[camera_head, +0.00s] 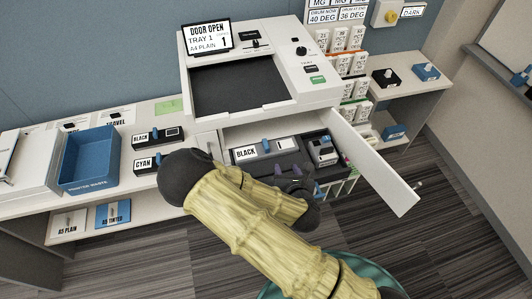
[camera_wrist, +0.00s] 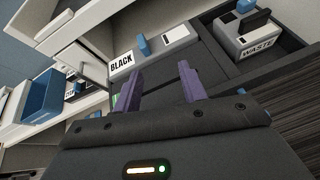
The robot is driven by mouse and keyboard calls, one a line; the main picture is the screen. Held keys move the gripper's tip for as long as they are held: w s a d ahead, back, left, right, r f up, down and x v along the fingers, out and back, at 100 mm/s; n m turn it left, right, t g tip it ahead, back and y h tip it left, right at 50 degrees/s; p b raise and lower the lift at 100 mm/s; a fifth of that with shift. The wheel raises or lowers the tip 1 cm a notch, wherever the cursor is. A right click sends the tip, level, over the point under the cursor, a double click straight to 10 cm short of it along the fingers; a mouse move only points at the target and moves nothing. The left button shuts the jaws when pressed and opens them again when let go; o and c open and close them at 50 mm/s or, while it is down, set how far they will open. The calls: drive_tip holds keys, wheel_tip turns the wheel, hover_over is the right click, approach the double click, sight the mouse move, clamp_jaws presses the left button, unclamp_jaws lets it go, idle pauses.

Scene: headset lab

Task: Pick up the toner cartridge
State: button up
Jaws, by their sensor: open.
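A toner cartridge labelled BLACK (camera_head: 280,147) sits inside the printer's open front bay. It is grey with a white label and a blue tab, and shows beyond my fingers in the wrist view (camera_wrist: 174,37). My gripper (camera_wrist: 158,78) has two purple fingers, apart with nothing between them. It is in front of the bay, close to this cartridge; I cannot tell whether they touch. Another BLACK cartridge (camera_head: 172,133) and a CYAN cartridge (camera_head: 145,163) lie on the counter at left.
The printer door (camera_head: 372,160) stands open to the right. A WASTE unit (camera_wrist: 250,35) sits right of the cartridge in the bay. The printer screen (camera_head: 207,37) reads DOOR OPEN. A blue bin (camera_head: 90,160) stands on the counter at left.

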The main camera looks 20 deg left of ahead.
sight(267, 146)
drive_tip(key=a+n+y, duration=0.1)
drive_tip(key=s+a+n, duration=0.1)
drive_tip(key=n, duration=0.1)
drive_tip(key=shift+s+a+r+y, duration=0.1)
drive_tip(key=shift+s+y, duration=0.05)
drive_tip(key=shift+y, duration=0.25)
drive_tip(key=shift+b, duration=0.35)
drive_tip(key=w+f+b, duration=0.1)
drive_tip(key=b, duration=0.1)
drive_tip(key=shift+a+b, duration=0.3)
drive_tip(key=b, duration=0.1)
drive_tip(key=w+b, duration=0.1)
drive_tip(key=b, duration=0.1)
drive_tip(key=shift+a+f, duration=0.2)
drive_tip(key=shift+a, duration=0.05)
drive_tip(key=shift+w+a+r, duration=0.1)
drive_tip(key=shift+w+r, duration=0.05)
drive_tip(key=shift+w, duration=0.1)
drive_tip(key=p+x, duration=0.3)
drive_tip(key=x, duration=0.5)
drive_tip(key=shift+w, duration=0.15)
drive_tip(key=shift+w+a+f, duration=0.3)
drive_tip(key=shift+w, duration=0.1)
